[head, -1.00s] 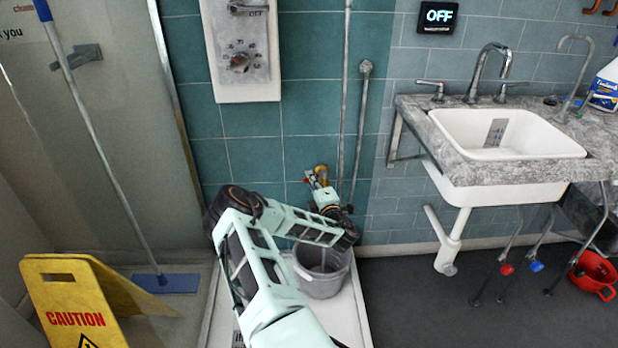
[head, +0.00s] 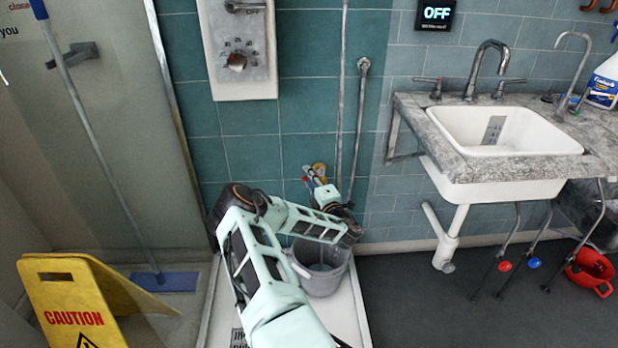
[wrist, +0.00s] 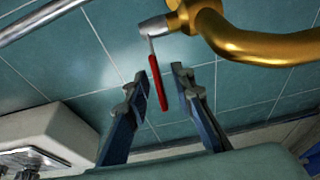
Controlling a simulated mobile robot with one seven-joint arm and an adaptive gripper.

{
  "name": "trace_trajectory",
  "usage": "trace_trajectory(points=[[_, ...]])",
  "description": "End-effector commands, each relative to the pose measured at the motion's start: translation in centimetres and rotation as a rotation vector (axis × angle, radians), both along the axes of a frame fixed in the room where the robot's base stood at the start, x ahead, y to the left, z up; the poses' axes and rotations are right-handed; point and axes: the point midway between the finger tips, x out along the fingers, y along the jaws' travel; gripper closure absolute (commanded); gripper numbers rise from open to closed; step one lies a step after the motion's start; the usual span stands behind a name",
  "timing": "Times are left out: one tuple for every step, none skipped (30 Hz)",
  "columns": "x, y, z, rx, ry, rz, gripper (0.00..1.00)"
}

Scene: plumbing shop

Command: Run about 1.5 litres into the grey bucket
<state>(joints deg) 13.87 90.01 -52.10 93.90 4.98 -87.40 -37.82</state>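The grey bucket (head: 322,283) stands upright on the white tray on the floor, partly hidden behind my arm. I see no water stream. A brass tap (head: 320,168) on the tiled wall sits above and behind the bucket, small and partly covered by my gripper (head: 314,180). In the wrist view the gold tap pipe (wrist: 265,45) curves off to the right, and its red lever (wrist: 154,82) hangs from a metal stem. My gripper (wrist: 161,76) is open, with the lever between its two fingers and visible gaps on both sides.
A white sink (head: 505,135) in a stone counter is at right, with a red bucket (head: 592,272) below. A yellow caution sign (head: 70,300) and a blue mop (head: 165,283) stand at left. A wall display (head: 436,14) reads OFF.

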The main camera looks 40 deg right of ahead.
Motion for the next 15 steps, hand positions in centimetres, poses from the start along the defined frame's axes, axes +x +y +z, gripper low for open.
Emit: trace_trajectory(points=[[0.0, 0.0, 0.0, 0.0, 0.0, 0.0, 0.77], [0.0, 0.0, 0.0, 0.0, 0.0, -0.001, 0.77], [-0.1, 0.0, 0.0, 0.0, 0.0, -0.001, 0.77], [-0.3, 0.0, 0.0, 0.0, 0.0, -0.001, 0.77], [-0.4, 0.1, 0.0, 0.0, 0.0, -0.002, 0.77], [-0.8, 0.2, 0.0, 0.0, 0.0, -0.002, 0.77], [-1.1, 0.3, 0.0, -0.001, 0.0, -0.002, 0.77], [-1.4, 0.5, 0.0, -0.001, 0.001, -0.003, 0.77], [-2.0, 0.7, 0.0, -0.001, 0.0, -0.003, 0.77], [-2.5, 0.9, 0.0, -0.001, 0.001, -0.004, 0.77], [-3.1, 1.1, 0.0, -0.001, 0.001, -0.004, 0.77], [-3.9, 1.4, 0.0, 0.001, 0.002, -0.005, 0.77], [-4.5, 1.7, 0.0, 0.0, 0.001, -0.004, 0.77], [-5.1, 1.9, 0.0, 0.0, 0.001, -0.004, 0.77], [-6.0, 2.3, 0.0, 0.001, 0.002, -0.005, 0.77]])
